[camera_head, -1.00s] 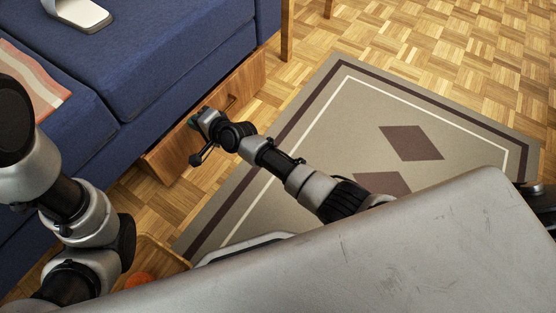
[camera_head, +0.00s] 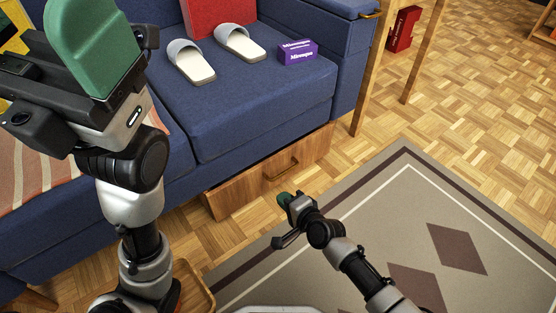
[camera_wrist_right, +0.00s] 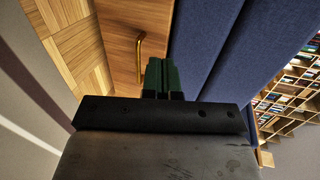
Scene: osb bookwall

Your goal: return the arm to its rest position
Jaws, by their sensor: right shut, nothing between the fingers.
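My right gripper (camera_head: 286,199) reaches in from the lower right in the head view, over the floor beside the rug. It is empty, a little in front of the wooden sofa drawer (camera_head: 235,190). In the right wrist view its green fingers (camera_wrist_right: 162,76) are together, pointing toward the drawer front (camera_wrist_right: 115,35) and the blue sofa. My left gripper (camera_head: 95,45) is raised close to the camera at the upper left in the head view. One broad green finger shows; its opening is hidden.
The blue sofa (camera_head: 240,105) holds slippers (camera_head: 190,62), a purple box (camera_head: 297,51) and a striped cloth (camera_head: 40,165). The drawer's brass handle (camera_head: 285,168) sticks out. A patterned rug (camera_head: 390,220) and open parquet (camera_head: 465,110) lie to the right. A wooden tray (camera_head: 195,285) is below.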

